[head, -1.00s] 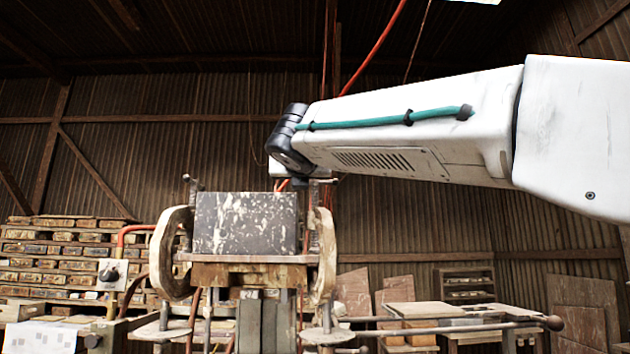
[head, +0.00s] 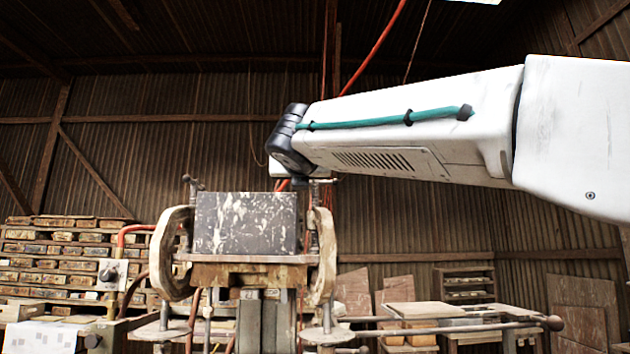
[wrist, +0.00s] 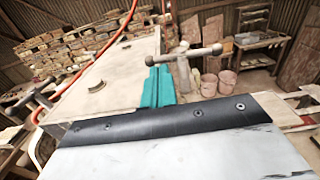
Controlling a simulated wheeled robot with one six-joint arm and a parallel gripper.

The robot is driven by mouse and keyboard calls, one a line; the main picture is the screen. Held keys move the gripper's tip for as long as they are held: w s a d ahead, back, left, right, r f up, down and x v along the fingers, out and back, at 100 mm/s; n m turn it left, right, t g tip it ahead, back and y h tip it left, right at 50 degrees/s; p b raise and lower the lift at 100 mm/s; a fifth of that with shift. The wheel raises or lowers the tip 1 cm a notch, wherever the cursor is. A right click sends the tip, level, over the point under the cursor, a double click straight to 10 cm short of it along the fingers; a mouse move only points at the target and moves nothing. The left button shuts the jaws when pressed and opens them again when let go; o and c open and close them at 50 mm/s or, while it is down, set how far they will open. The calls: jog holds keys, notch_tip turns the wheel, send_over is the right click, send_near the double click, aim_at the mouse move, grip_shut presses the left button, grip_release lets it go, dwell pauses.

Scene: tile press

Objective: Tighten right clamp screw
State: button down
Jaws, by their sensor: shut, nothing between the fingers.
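The right clamp screw (wrist: 184,74) has a pale metal T-handle with knobbed ends and stands upright in the wrist view. In the head view the top of its handle (head: 325,181) shows beside the end of my arm. My gripper (wrist: 157,66) has teal fingers, shut and empty, just left of the screw's shaft and close to the handle bar. I cannot tell whether they touch. The head view hides the fingers behind my arm. The right clamp (head: 325,255) is a worn, pale C-shape at the right side of the press.
The left clamp screw (wrist: 38,92) stands at the far left. A mottled dark plate (head: 245,222) faces me between the clamps. A bar (head: 450,328) with a knob sticks out to the right. Pallets (head: 60,265) are stacked behind at left. Buckets (wrist: 224,82) stand beyond the screw.

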jog(key=shift+w, duration=0.1)
jog(key=shift+w, duration=2.3)
jog(key=s, duration=1.1)
jog(key=shift+s, duration=0.15)
